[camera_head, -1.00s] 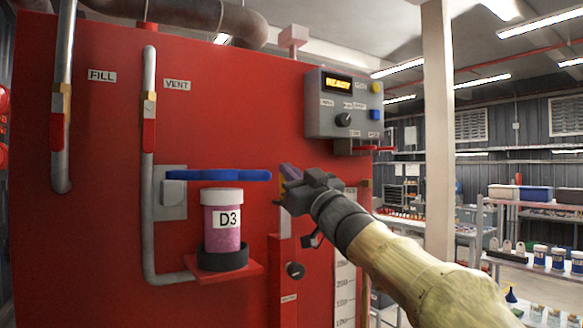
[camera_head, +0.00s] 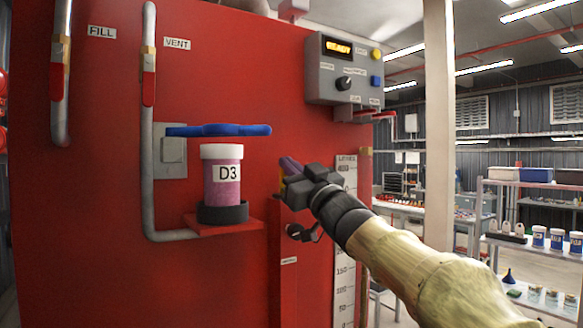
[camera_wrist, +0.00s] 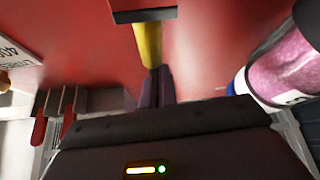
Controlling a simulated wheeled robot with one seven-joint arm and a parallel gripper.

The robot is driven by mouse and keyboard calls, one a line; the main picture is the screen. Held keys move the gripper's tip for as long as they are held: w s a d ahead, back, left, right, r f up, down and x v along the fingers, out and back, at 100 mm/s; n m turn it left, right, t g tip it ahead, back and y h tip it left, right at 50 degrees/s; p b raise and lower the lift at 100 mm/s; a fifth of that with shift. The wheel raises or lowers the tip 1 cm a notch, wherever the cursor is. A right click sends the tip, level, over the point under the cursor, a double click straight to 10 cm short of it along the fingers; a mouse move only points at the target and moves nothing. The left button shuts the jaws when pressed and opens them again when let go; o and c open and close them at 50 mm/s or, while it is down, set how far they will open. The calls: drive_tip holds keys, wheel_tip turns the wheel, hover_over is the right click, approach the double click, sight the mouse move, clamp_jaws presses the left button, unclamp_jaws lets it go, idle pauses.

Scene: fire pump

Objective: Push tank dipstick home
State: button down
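The dipstick shows as a yellow handle (camera_wrist: 150,42) in the wrist view, just beyond my fingertips. It runs to the dark-edged top of a narrow red housing (camera_head: 288,240) on the front of the red tank (camera_head: 100,250). In the head view only a small yellow patch shows under my fingers, just above the housing top. My gripper (camera_head: 287,170) is at the handle, with its purple fingers close together. The wrist view also shows the fingers (camera_wrist: 157,85), side by side and meeting the handle end. Whether they pinch it or only press on it is unclear.
Left of my gripper are a blue valve handle (camera_head: 220,130) and a pink D3 jar (camera_head: 223,180) on a red shelf. A control box (camera_head: 343,75) reading READY is above right. A litre scale (camera_head: 345,260) and a pillar (camera_head: 439,130) stand right.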

drive_tip(key=shift+w+f, duration=0.1)
wheel_tip(320, 180, up, 4)
drive_tip(key=s+p, duration=0.1)
drive_tip(key=p, duration=0.3)
drive_tip(key=b+v, duration=0.5)
drive_tip(key=v, duration=0.5)
